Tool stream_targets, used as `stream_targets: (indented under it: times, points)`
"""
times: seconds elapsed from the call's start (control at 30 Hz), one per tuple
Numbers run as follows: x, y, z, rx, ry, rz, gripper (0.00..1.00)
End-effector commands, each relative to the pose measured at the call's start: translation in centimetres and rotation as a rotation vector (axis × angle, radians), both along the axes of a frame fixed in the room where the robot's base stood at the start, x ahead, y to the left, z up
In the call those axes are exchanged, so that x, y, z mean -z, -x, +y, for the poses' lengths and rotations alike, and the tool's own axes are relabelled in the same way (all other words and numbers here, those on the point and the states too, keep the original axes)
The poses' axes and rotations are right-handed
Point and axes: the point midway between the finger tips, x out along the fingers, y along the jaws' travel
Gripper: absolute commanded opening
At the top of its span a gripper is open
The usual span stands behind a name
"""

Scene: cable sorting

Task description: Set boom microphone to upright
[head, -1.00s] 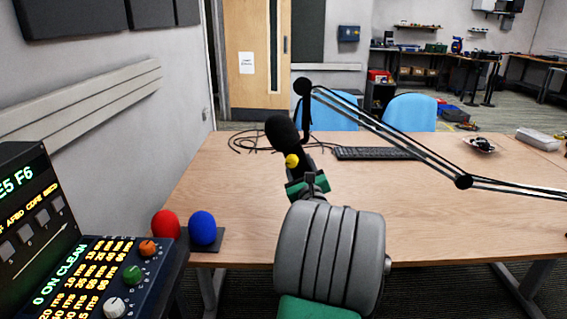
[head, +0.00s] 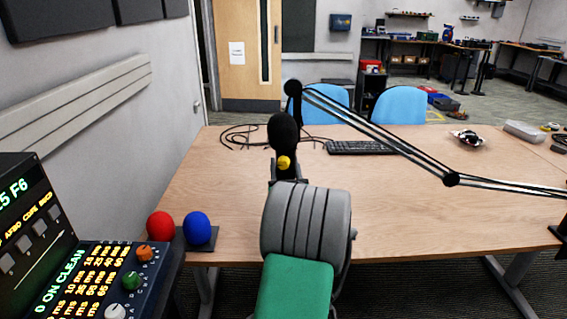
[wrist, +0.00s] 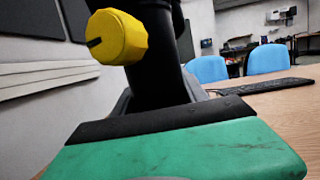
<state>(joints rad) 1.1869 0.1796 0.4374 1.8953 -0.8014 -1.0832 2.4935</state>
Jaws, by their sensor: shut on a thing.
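The boom microphone (head: 284,131) is black with a foam head and a yellow knob (head: 284,163) low on its front. It stands nearly upright in the head view, at the end of a jointed boom arm (head: 390,140) that reaches in from the right. My gripper (head: 285,181) is at the microphone's lower body, mostly hidden behind my own wrist. In the wrist view my gripper (wrist: 170,125) is shut on the black microphone body (wrist: 160,80), just below the yellow knob (wrist: 118,37). The microphone's top is out of the wrist view.
The wooden table (head: 400,210) is mostly clear in front. A keyboard (head: 360,147) and black cables (head: 245,136) lie behind the microphone. A red ball (head: 160,225) and a blue ball (head: 197,228) are at front left, near a lit control panel (head: 90,280). Two blue chairs (head: 398,104) stand behind.

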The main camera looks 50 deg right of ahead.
Motion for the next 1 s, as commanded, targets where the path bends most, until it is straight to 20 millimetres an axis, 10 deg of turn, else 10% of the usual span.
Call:
stream_targets:
  times: [0.57, 0.6, 1.0]
  points:
    - [-0.01, -0.02, 0.11, -0.003, -0.011, -0.021, 0.0]
    - [-0.02, -0.02, 0.11, -0.003, -0.011, -0.021, 0.53]
    - [-0.02, 0.0, 0.09, -0.001, -0.009, -0.018, 0.73]
